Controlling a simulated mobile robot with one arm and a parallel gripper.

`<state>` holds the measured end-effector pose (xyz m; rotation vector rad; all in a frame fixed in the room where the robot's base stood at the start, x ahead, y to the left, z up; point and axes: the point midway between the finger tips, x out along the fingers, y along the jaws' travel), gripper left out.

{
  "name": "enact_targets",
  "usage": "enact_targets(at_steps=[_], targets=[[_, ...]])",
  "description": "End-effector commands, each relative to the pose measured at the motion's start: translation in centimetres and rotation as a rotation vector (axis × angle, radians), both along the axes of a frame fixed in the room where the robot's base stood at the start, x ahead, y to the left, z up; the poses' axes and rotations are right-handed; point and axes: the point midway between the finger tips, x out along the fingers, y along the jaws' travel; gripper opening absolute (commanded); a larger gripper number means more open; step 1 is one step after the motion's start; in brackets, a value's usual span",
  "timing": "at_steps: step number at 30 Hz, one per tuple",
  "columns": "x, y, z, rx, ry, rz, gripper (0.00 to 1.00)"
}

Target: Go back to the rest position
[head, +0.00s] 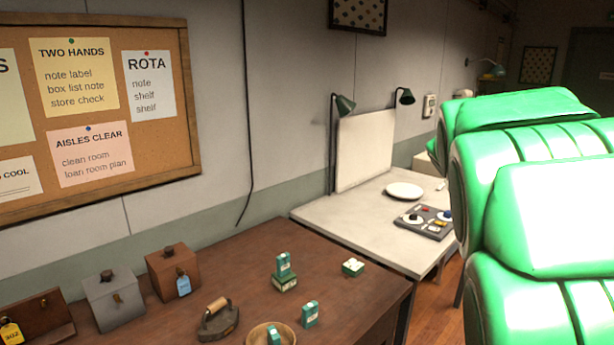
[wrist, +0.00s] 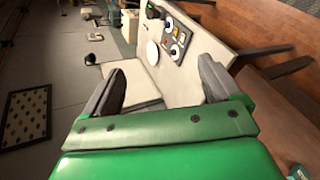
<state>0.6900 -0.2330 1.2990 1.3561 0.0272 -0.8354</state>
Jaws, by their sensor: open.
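My gripper (wrist: 160,88) shows in the wrist view with its two dark fingers wide apart and nothing between them. It is held up in the air, and beyond it lie the pale table and its upright white board. In the head view my green arm fills the right side, and the gripper's fingers cannot be made out there. The gripper touches nothing that I can see.
A brown table (head: 237,262) at the front bears small green boxes (head: 310,314), a wooden bowl (head: 257,332), a flat iron (head: 217,320) and lidded boxes (head: 113,298).

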Motion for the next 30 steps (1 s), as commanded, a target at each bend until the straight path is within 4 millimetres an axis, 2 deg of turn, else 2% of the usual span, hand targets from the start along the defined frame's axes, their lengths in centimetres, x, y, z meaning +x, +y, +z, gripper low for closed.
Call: enact_targets(at_steps=[3, 8, 15, 20, 26, 30], targets=[[-3.7, 1.5, 0.8, 0.15, -0.033, -0.11, 0.91], [-8.8, 3.6, 0.4, 0.354, -0.047, -0.259, 0.91], [-16.4, 8.2, -0.9, 0.647, -0.031, -0.464, 0.91], [-21.2, 11.4, -1.9, 0.803, 0.007, -0.58, 0.91], [-26.6, 15.0, -4.0, 0.937, 0.086, -0.706, 0.91], [-30.5, 17.3, -7.2, 0.987, 0.17, -0.803, 0.91]])
